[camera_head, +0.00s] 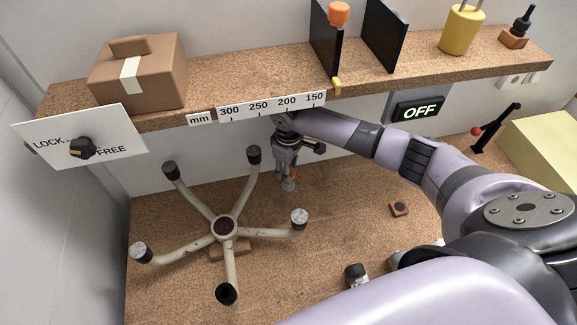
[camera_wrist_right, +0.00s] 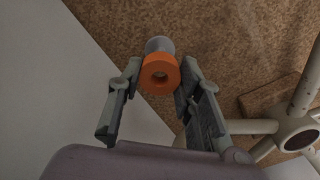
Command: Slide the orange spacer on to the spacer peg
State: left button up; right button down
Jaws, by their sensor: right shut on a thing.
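The orange spacer (camera_wrist_right: 160,62) is a thick ring with a dark central hole, held between the fingertips of my right gripper (camera_wrist_right: 160,76) in the right wrist view. A grey rounded peg (camera_wrist_right: 159,44) shows just beyond the spacer; I cannot tell whether the spacer is around its tip or apart from it. In the head view my right gripper (camera_head: 289,168) points down over the grey peg (camera_head: 289,186), with only a sliver of orange showing. My left gripper is not in view.
A five-legged chair base (camera_head: 224,228) stands left of the peg; it also shows in the wrist view (camera_wrist_right: 298,134). The shelf (camera_head: 220,84) overhangs behind, with a cardboard box (camera_head: 140,72) and black dividers (camera_head: 384,35). A small block (camera_head: 399,209) lies to the right.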

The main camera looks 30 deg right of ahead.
dwell(0.7)
jog(key=shift+p, duration=0.45)
jog(key=shift+p, duration=0.35)
jog(key=shift+f, duration=0.25)
dwell(0.4)
jog(key=shift+f+b, duration=1.45)
jog(key=shift+f, duration=0.95)
jog(key=c, duration=1.1)
grip_release()
jog(key=shift+o, duration=0.2)
jog(key=shift+r, duration=0.1)
